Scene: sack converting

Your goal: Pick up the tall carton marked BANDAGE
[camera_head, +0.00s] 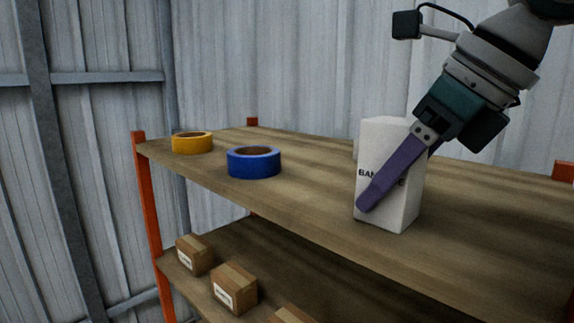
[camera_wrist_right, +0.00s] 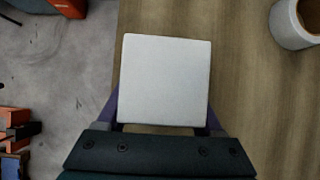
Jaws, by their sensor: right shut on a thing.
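The tall white carton (camera_head: 385,152) stands upright on the wooden top shelf, near its front edge. Its marking starts with BAN; the rest is partly hidden by a purple finger. My right gripper (camera_head: 388,187) reaches down from the upper right and is shut on the carton, with one finger across its front face. In the right wrist view the carton's square white top (camera_wrist_right: 166,80) lies between the two purple fingers. I cannot tell whether the carton's base touches the shelf. My left gripper is not in view.
On the top shelf (camera_head: 310,195) a blue tape roll (camera_head: 254,163) and a yellow tape roll (camera_head: 192,143) lie to the left. A white round object with a brown inside (camera_wrist_right: 296,22) stands near the carton. Small brown boxes (camera_head: 234,287) sit on the lower shelf. Orange posts (camera_head: 146,195) bound the rack.

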